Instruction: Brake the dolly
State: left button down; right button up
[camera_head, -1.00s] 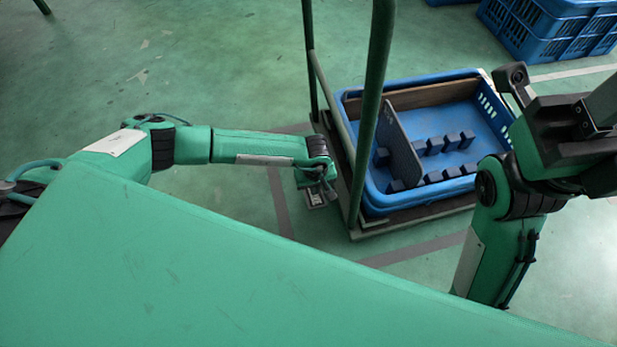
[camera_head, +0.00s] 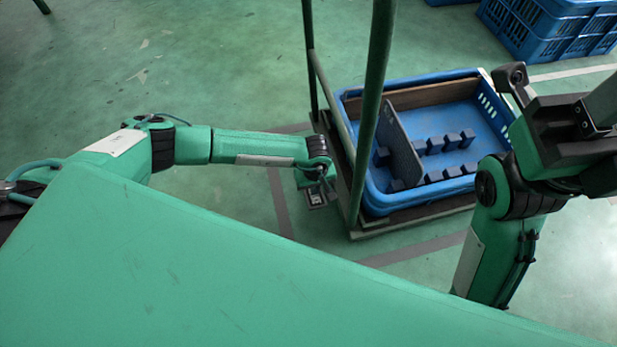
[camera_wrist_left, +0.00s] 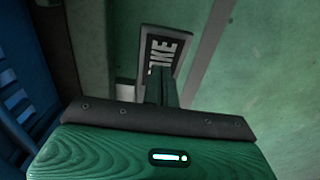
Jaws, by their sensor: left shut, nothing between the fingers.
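The dolly (camera_head: 372,229) has a dark deck and green handle posts, and stands right of centre in the head view. A small brake pedal plate (camera_head: 317,199) sits low by its left edge. In the left wrist view the plate (camera_wrist_left: 166,48) carries partly hidden white letters ending in "KE". My left gripper (camera_head: 318,188) points down at the pedal, with its fingers shut and empty. In the left wrist view its fingers (camera_wrist_left: 160,88) overlap the plate's near part. I cannot tell whether they touch or press it.
A blue crate (camera_head: 375,199) with a grey divider and several dark blocks rides on the dolly. A handle post (camera_head: 372,110) rises close to my left gripper. Stacked blue crates (camera_head: 545,32) stand at the top right.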

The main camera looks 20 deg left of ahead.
pick_arm(q)
jog(key=shift+f+b, duration=1.4)
jog(key=shift+f, duration=0.4)
dwell(0.5)
jog(key=shift+r+p, duration=2.85)
jog(key=shift+r, duration=0.75)
jog(key=shift+f, duration=0.1)
